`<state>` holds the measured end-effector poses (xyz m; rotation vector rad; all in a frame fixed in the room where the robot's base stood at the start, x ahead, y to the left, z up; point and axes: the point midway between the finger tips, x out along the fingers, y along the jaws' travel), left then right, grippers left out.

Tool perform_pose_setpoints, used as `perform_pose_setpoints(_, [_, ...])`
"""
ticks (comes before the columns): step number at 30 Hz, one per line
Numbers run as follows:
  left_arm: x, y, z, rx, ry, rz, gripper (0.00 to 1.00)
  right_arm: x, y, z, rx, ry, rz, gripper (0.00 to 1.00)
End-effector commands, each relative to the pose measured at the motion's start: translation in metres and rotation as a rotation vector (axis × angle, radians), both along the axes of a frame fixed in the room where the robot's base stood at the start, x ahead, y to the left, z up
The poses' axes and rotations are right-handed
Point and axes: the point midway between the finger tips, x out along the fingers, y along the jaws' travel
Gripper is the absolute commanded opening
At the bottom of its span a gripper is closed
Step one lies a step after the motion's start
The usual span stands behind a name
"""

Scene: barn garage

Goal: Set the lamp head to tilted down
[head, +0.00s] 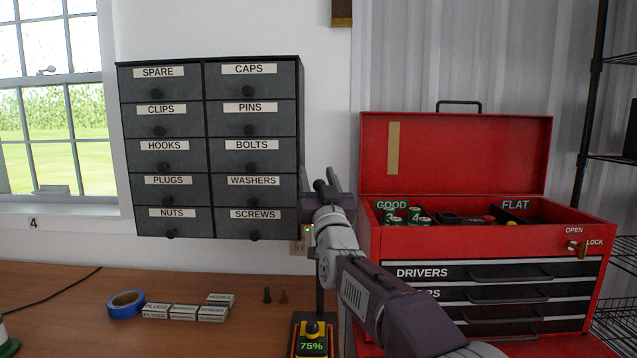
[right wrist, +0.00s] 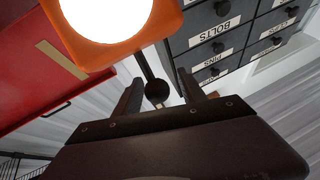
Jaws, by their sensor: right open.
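In the right wrist view, the lamp head (right wrist: 118,15) is an orange housing with a bright white lit face, cut off by the top edge. A thin black rod runs from it to a round black knob (right wrist: 157,92). My right gripper (right wrist: 158,75) is open, and the knob shows between its two fingers; I cannot tell whether they touch it. In the head view my right gripper (head: 327,186) is raised in front of the wall, beside the drawer cabinet. A dark upright post (head: 319,290) shows below it. The lamp head is not clearly visible there. My left gripper is out of view.
A display reading 75% (head: 312,346) stands at the bench front. The red toolbox (head: 455,155) is close on the right, lid up. The labelled drawer cabinet (head: 210,150) hangs left. Blue tape (head: 126,304) and small labelled boxes (head: 184,313) lie on the bench (head: 60,325).

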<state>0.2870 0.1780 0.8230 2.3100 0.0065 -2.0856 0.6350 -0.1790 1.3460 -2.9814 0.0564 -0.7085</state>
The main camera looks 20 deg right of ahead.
Motion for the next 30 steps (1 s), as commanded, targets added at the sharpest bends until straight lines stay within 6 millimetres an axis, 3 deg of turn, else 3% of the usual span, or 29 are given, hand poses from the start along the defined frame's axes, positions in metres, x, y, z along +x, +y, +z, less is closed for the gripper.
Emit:
perform_pose_setpoints(6, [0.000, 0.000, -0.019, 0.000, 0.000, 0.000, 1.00, -0.034, 0.003, -0.019, 0.000, -0.003, 0.002, 0.48])
perform_pose_setpoints(15, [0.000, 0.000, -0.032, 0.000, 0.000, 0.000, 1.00, -0.075, 0.005, -0.037, -0.001, -0.004, 0.001, 0.48])
perform_pose_setpoints(30, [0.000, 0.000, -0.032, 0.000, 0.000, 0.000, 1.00, -0.080, 0.006, -0.038, -0.001, -0.004, 0.001, 0.48])
